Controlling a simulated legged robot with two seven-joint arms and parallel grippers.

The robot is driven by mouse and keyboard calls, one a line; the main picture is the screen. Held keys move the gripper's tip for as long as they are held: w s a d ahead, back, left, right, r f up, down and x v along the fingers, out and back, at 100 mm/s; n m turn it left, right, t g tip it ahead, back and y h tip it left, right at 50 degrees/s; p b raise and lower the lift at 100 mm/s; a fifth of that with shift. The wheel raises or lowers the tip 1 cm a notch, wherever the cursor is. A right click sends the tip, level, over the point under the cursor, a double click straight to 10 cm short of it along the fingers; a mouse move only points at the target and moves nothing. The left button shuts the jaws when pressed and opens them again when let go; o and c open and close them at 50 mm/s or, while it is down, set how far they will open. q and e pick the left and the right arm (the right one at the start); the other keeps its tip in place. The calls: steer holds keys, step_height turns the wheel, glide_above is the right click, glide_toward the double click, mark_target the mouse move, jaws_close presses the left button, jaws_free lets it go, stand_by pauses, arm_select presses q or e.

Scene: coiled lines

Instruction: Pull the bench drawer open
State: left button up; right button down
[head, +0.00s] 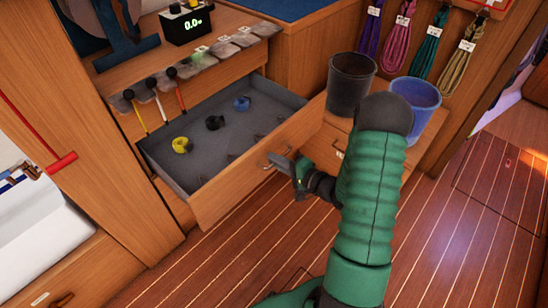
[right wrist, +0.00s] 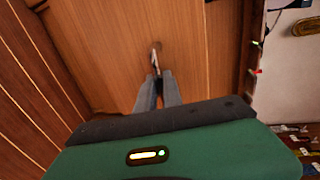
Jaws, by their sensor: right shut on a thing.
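The bench drawer (head: 250,170) stands open in the head view, pulled out from the wooden bench (head: 185,72). Its grey inside shows, with a yellow coil (head: 181,145), a black coil (head: 214,122) and a blue coil (head: 241,103) lying apart on its floor. My right gripper (head: 285,164) is at the drawer's front, shut on the metal handle (head: 266,162). In the right wrist view the fingers (right wrist: 156,88) are close together at the handle (right wrist: 155,58), against the wooden front. My left gripper is not in view.
A dark bucket (head: 350,85) and a blue bucket (head: 416,95) stand right of the drawer. Coloured line hanks (head: 398,42) hang behind them. A scale display (head: 187,24) sits on the bench. The striped wooden floor (head: 470,230) is clear at the right.

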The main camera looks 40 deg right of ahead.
steer(key=shift+a+f, duration=0.1)
steer(key=shift+f, duration=0.1)
steer(key=c, duration=1.8)
jaws_free()
steer(key=shift+o, duration=0.2)
steer(key=shift+r, duration=0.1)
steer(key=shift+s+r, duration=0.1)
steer(key=shift+s, duration=0.15)
steer(key=p+v, duration=0.5)
steer(key=v, duration=1.1)
steer(key=shift+d, duration=0.25)
steer(key=shift+s, duration=0.1)
